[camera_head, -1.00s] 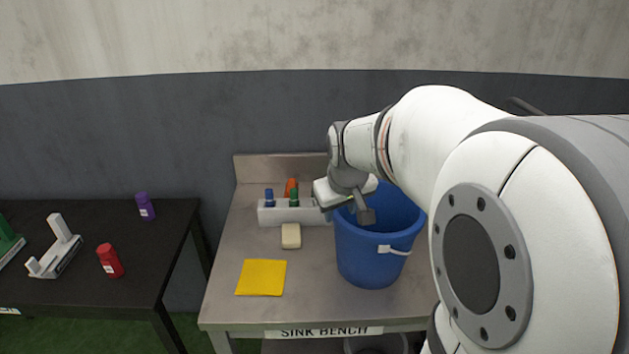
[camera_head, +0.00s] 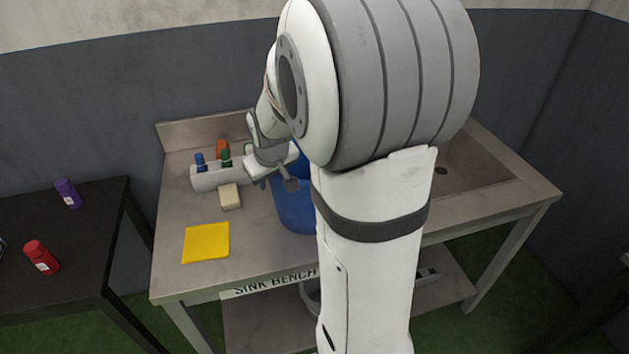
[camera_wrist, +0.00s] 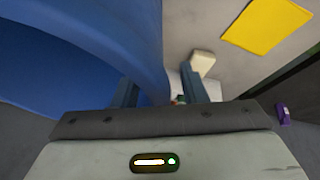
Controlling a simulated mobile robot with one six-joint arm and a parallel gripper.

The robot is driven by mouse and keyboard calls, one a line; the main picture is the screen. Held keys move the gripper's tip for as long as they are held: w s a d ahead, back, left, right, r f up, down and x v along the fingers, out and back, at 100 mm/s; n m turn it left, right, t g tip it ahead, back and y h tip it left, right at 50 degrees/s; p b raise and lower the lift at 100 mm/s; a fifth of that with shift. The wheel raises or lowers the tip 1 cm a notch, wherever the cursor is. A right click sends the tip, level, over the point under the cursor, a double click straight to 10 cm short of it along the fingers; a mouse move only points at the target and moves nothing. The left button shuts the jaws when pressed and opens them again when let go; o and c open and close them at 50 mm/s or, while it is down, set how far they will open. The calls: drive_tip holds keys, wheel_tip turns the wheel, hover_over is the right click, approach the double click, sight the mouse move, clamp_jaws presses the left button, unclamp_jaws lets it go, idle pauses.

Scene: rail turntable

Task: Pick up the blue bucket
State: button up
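The blue bucket (camera_head: 294,212) stands upright on the sink bench (camera_head: 180,272). My arm hides its right part in the head view. My gripper (camera_head: 284,186) is at the bucket's upper left side. In the wrist view the bucket (camera_wrist: 75,60) fills the left and upper part, close to the camera. There the two fingers of my gripper (camera_wrist: 158,92) stand apart, with the edge of the bucket's wall showing between them. I cannot tell whether either finger touches the wall.
A yellow cloth (camera_head: 206,242), a pale sponge (camera_head: 229,196) and a caddy (camera_head: 207,179) with several bottles are on the bench left of the bucket. A sink basin (camera_head: 470,170) is at the right. A black table (camera_head: 95,235) with purple and red bottles stands left.

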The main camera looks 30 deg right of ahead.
clamp_jaws()
idle(1.2)
